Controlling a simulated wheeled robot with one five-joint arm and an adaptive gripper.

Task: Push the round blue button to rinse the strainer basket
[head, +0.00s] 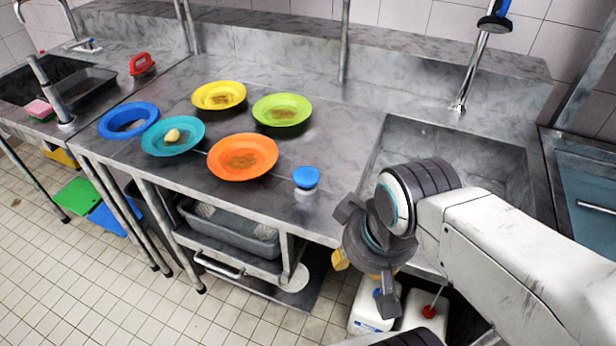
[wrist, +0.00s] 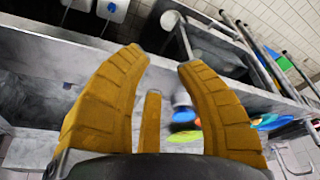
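The round blue button (head: 306,177) sits on a pale base on the steel counter, left of the sink (head: 390,140) and right of the orange plate. It also shows in the wrist view (wrist: 183,108), partly between my fingers. My gripper (head: 360,268) is in front of the counter edge, below and to the right of the button and apart from it. In the wrist view its yellow fingers (wrist: 162,62) are spread with nothing between the tips. I cannot make out a strainer basket; my arm hides part of the sink.
A steel post (head: 344,40) rises behind. White jugs (head: 366,310) stand below the gripper. Counter around the button is clear.

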